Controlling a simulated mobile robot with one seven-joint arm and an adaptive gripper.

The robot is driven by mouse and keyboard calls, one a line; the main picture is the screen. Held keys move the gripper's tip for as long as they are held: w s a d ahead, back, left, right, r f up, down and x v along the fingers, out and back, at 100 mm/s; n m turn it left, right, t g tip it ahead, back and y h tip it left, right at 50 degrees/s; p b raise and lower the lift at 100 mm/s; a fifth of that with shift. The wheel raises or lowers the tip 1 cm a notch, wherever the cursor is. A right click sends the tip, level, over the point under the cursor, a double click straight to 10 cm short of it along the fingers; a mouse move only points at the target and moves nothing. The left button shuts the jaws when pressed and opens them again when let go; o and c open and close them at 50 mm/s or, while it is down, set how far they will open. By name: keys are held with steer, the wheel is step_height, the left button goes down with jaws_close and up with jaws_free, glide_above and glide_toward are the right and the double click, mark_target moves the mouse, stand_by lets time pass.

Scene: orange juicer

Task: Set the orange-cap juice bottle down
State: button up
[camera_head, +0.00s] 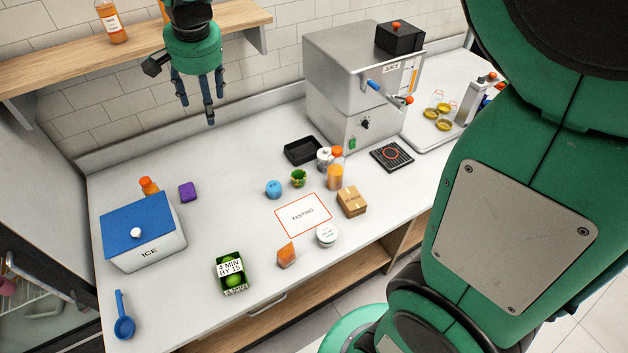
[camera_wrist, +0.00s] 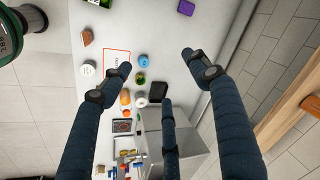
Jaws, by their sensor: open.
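A juice bottle with an orange cap (camera_head: 335,172) stands upright on the counter, just right of the white-lidded jar and behind the cardboard box. A further orange bottle (camera_head: 112,24) stands on the wall shelf.
The steel juicer (camera_head: 345,80) stands at the back, with a black tray (camera_head: 303,151) and grate (camera_head: 392,157) near it. The TASTING mat (camera_head: 303,215) is bare. The ice box (camera_head: 142,234) is at left. The wooden shelf (camera_head: 150,52) is near my gripper.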

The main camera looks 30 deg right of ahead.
steer(key=s+d+f+n+t, duration=0.1)
steer(key=s+d+n, duration=0.2)
steer(key=s, duration=1.2)
steer(key=s+d+f+n+t, duration=0.1)
steer(key=s+d+n, duration=0.2)
steer(key=s+d, duration=0.4)
steer(key=s, duration=0.9)
steer(key=shift+s+f+n+h, duration=0.3)
steer(key=shift+f+n, duration=0.05)
steer(key=shift+n, duration=0.05)
steer(key=shift+d, duration=0.1)
step_height(320, 180, down, 4)
steer(key=b, duration=0.3)
steer(key=shift+r+b, duration=0.15)
steer(key=shift+b, duration=0.2)
